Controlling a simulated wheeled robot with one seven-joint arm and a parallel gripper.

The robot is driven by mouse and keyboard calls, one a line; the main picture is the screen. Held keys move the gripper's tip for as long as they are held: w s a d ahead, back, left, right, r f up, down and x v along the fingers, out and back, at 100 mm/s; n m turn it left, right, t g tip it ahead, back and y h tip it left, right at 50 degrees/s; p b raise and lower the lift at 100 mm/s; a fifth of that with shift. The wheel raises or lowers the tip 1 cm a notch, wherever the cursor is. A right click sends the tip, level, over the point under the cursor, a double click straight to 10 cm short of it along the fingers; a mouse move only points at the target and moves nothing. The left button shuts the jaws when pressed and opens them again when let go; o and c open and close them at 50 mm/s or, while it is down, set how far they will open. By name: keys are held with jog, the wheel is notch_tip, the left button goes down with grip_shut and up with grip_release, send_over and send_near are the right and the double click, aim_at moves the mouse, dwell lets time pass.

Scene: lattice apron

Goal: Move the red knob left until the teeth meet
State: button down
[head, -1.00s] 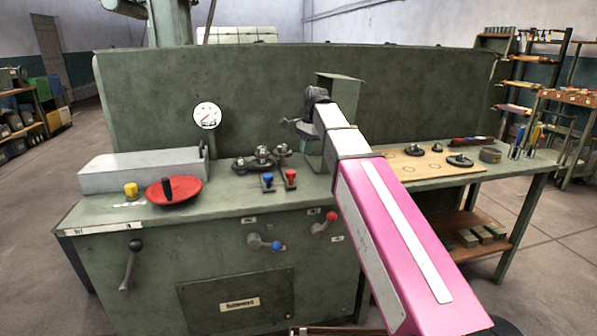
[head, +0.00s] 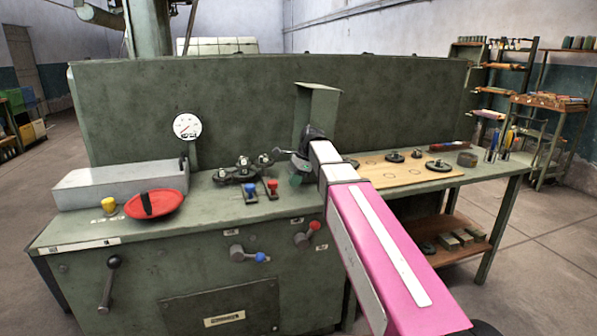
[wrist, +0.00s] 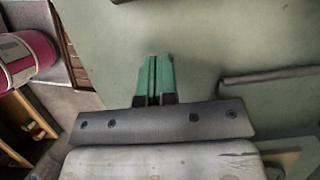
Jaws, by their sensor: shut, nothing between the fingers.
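Two red knobs show in the head view. A small upright red knob (head: 272,184) stands on a slotted plate on the bench top, beside a blue one. A red ball knob (head: 314,226) tips a lever on the front panel. Dark toothed wheels (head: 240,172) sit on the bench top behind the upright knobs; whether their teeth touch is too small to tell. My gripper (head: 297,180) is right of the upright red knob, pointing down near the bench, apart from it. The wrist view shows its green fingers (wrist: 155,80) together and empty, with no knob in sight.
A blue upright knob (head: 250,187) and a blue lever knob (head: 262,257) are close by. A red dish (head: 165,205) and yellow knob (head: 109,205) lie left. A green post (head: 316,105) stands behind my gripper. A wooden board (head: 375,178) with dark wheels is at right.

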aim_at(273, 187)
jog(key=a, duration=0.1)
jog(key=a+f, duration=0.1)
jog(key=s+a, duration=0.1)
jog(key=shift+f, duration=0.3)
jog(key=shift+s+a, duration=0.1)
jog(key=shift+a, duration=0.65)
jog(key=shift+s+a, duration=0.3)
jog(key=shift+a, duration=0.55)
jog(key=shift+s+a, duration=0.3)
jog(key=shift+a, duration=0.55)
jog(key=shift+d, duration=0.1)
